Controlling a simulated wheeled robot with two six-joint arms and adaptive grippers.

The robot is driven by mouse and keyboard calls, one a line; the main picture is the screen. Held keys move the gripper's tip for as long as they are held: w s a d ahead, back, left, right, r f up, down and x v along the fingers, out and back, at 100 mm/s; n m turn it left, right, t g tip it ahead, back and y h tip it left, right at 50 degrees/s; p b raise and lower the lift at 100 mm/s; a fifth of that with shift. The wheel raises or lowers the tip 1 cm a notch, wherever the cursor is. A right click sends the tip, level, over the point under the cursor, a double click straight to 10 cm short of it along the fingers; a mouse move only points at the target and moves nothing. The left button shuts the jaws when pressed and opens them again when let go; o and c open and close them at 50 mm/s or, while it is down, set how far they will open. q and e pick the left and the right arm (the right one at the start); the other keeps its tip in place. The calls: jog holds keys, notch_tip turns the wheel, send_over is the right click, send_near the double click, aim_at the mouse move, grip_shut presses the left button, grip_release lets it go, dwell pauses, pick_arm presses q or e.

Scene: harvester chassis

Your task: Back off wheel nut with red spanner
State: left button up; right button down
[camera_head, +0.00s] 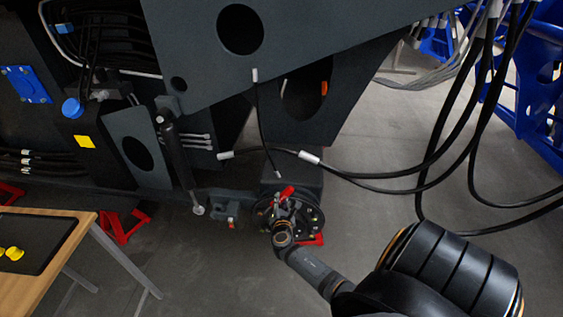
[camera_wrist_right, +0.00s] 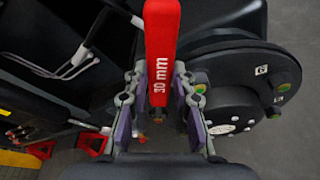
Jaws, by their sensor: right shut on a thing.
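The red spanner (camera_wrist_right: 160,45), marked "30 mm", runs from the top of the right wrist view to between my right gripper's fingers. It also shows in the head view (camera_head: 286,192) as a small red piece at the wheel hub. My right gripper (camera_wrist_right: 160,108) is shut on the spanner, in front of the hub (camera_wrist_right: 232,108). Wheel nuts (camera_wrist_right: 285,87) with numbered labels sit on the hub to the right of the fingers. I cannot tell whether the spanner's head is around a nut. My left gripper is not in view.
The dark harvester chassis (camera_head: 200,40) fills the back and left. Black hoses (camera_head: 400,180) hang across the right. A wooden table (camera_head: 80,226) with a dark tray stands at the lower left. Red stands (camera_head: 122,225) are on the floor. Grey floor lies open around the hub.

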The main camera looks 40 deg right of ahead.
jog(key=shift+s, duration=0.1)
jog(key=s+a, duration=0.7)
jog(key=a, duration=0.2)
jog(key=shift+s, duration=0.3)
dwell(0.6)
jog(key=shift+d, duration=0.1)
dwell(0.9)
